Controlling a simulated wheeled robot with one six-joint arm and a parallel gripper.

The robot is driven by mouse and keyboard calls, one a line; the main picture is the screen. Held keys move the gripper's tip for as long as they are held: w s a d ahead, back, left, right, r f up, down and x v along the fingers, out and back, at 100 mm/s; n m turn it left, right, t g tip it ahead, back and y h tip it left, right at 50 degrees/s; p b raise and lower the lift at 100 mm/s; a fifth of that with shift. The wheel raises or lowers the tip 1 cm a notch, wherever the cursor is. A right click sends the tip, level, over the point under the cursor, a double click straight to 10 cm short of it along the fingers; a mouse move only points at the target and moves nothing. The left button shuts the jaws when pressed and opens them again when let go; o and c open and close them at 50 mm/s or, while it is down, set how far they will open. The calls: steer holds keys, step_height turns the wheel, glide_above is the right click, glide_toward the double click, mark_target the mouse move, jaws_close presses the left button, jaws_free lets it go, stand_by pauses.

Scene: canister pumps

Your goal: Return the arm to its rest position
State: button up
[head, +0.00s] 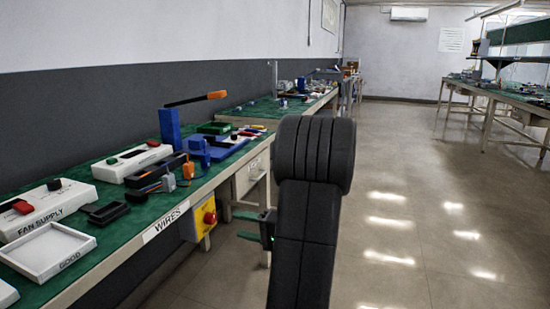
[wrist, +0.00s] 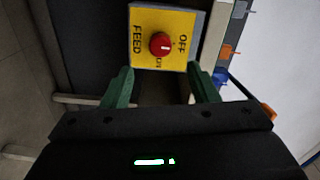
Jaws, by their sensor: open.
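My gripper shows in the wrist view (wrist: 160,90) with its two green fingers apart and nothing between them. Beyond the fingertips is a yellow FEED switch box with a red knob (wrist: 160,44), and the fingers look clear of the knob. In the head view my black arm rises in the middle, and part of my green gripper (head: 266,230) shows to its left, beside the bench front. The yellow box (head: 202,218) hangs under the bench edge, to the left of the gripper. The arm hides part of the scene behind it.
The green-topped bench (head: 112,225) runs along the left wall. It carries a FAN SUPPLY box (head: 45,212), a white GOOD tray (head: 88,240), a blue post with an orange-tipped lever (head: 170,128) and tools. The floor (head: 420,220) to the right is clear up to other benches (head: 510,95).

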mark_target(214, 219)
steer(key=b+x, duration=0.2)
steer(key=x, duration=0.6)
steer(key=shift+w+a+f, duration=0.1)
steer(key=shift+a+f, duration=0.05)
steer(key=shift+a, duration=0.2)
steer(key=shift+d+r+m+p, duration=0.1)
steer(key=shift+r+m+p, duration=0.25)
steer(key=shift+p, duration=0.55)
steer(key=m+p, duration=0.4)
steer(key=p, duration=0.3)
steer(key=shift+d+p, duration=0.1)
steer(key=shift+p, duration=0.25)
steer(key=m+p, duration=0.5)
steer(key=p, duration=0.2)
steer(key=shift+p, duration=0.35)
steer(key=m+p, duration=0.6)
steer(key=p, duration=0.4)
steer(key=shift+m, duration=0.25)
steer(key=shift+f+m+p, duration=0.25)
steer(key=shift+m+p, duration=0.55)
steer(key=shift+p, duration=0.3)
steer(key=shift+r, duration=0.1)
